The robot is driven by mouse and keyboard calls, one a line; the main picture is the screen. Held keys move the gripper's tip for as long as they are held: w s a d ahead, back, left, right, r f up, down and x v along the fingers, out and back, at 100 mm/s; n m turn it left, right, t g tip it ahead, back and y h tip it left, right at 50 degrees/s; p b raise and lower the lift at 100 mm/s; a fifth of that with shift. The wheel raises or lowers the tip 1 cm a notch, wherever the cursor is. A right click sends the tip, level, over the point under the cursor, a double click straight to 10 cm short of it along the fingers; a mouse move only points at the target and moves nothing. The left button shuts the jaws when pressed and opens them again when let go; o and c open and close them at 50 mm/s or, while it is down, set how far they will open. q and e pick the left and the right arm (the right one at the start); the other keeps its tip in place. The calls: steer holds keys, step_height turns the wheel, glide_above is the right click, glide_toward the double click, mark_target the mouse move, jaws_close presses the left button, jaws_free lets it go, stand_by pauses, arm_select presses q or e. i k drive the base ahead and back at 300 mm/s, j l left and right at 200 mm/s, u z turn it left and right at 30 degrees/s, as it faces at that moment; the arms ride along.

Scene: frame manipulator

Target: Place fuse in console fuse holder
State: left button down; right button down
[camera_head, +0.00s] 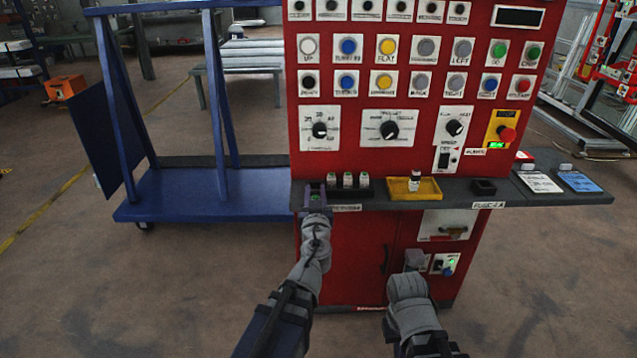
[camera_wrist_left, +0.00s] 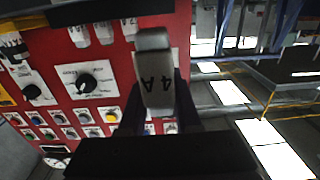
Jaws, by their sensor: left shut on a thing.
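My left gripper (camera_head: 314,190) is at the left end of the console's grey shelf, just left of the fuse rack. It is shut on a pale grey fuse marked "4 A" (camera_wrist_left: 157,85), which stands out between the dark fingers in the left wrist view. In the head view this fuse is hard to make out. A small black fuse holder (camera_head: 484,187) sits on the shelf's right part, above a "FUSE 4 A" label. It looks empty. My right gripper (camera_head: 414,258) hangs below the shelf in front of the red cabinet; its jaw opening is unclear.
Several white fuses (camera_head: 347,181) stand in a black rack. A yellow tray (camera_head: 428,190) with another fuse (camera_head: 414,181) lies between rack and holder. The red panel (camera_head: 350,110) with knobs and buttons rises behind the shelf. A blue cart (camera_head: 190,195) stands to the left.

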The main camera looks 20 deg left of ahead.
mark_target(483, 191)
steer(key=i+l, duration=0.1)
steer(key=l, duration=0.35)
steer(key=i+l, duration=0.1)
steer(key=l, duration=0.8)
steer(key=i+l, duration=0.15)
steer(key=l, duration=0.3)
steer(key=i+l, duration=0.1)
steer(key=l, duration=0.35)
steer(key=i+l, duration=0.25)
